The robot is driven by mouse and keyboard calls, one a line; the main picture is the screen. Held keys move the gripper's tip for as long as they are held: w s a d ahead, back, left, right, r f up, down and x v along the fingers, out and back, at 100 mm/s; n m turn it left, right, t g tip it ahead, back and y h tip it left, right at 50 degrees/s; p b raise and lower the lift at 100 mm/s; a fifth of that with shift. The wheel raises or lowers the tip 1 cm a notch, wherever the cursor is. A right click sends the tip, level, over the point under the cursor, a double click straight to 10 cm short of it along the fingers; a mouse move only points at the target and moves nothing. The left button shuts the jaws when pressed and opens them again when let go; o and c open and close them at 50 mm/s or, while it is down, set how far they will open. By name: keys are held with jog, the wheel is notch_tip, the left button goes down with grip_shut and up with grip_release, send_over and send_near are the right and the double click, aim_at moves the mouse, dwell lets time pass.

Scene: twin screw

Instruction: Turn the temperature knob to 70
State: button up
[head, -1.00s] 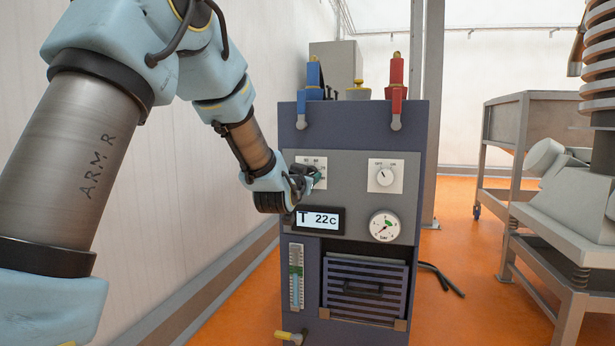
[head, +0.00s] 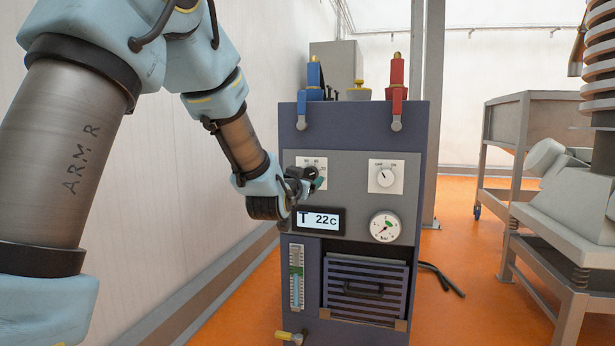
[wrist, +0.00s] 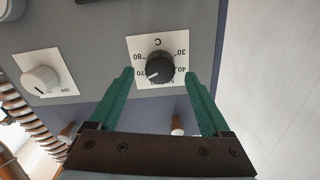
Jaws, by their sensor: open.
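The temperature knob (wrist: 159,68) is black on a white dial plate marked C, upside down in the wrist view. Its white pointer mark points to the lower left of the picture, on the side of the 70 label; the exact reading is hard to tell. My gripper (wrist: 159,74) is open, with one green finger on each side of the knob in that picture. I cannot tell whether the fingers touch it. In the head view my gripper (head: 317,181) is at the dial plate (head: 303,160) and hides most of it. The display (head: 319,220) reads T 22C.
A second, white knob (head: 385,177) sits to the right on the panel, above a pressure gauge (head: 385,227). Blue (head: 313,75) and red (head: 396,75) valve fittings stand on the cabinet (head: 415,130). A metal cart (head: 508,125) stands to the right.

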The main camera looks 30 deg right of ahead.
jog(key=v, duration=0.7)
jog(key=shift+s+a, duration=0.2)
jog(key=shift+s, duration=0.1)
jog(key=w+a+f+n+g+y, duration=0.15)
jog(key=a+f+y, duration=0.25)
jog(key=a+f, duration=0.45)
jog(key=w+a+f+n+g+y, duration=0.1)
jog(key=a+f+n+g+y, duration=0.3)
jog(key=a, duration=0.8)
jog(key=s+a+f+n+g+y, duration=0.2)
jog(key=s+a+f+g, duration=0.15)
jog(key=s+a, duration=0.45)
jog(key=s+a+f+n+g+y, duration=0.2)
jog(key=s+a+f+g, duration=0.15)
jog(key=s+a, duration=0.4)
notch_tip(320, 180, up, 33)
jog(key=w+a+p, duration=0.1)
jog(key=p, duration=3.3)
jog(key=shift+w+a+t, duration=0.15)
jog(key=shift+w+t, duration=0.15)
jog(key=shift+t, duration=0.15)
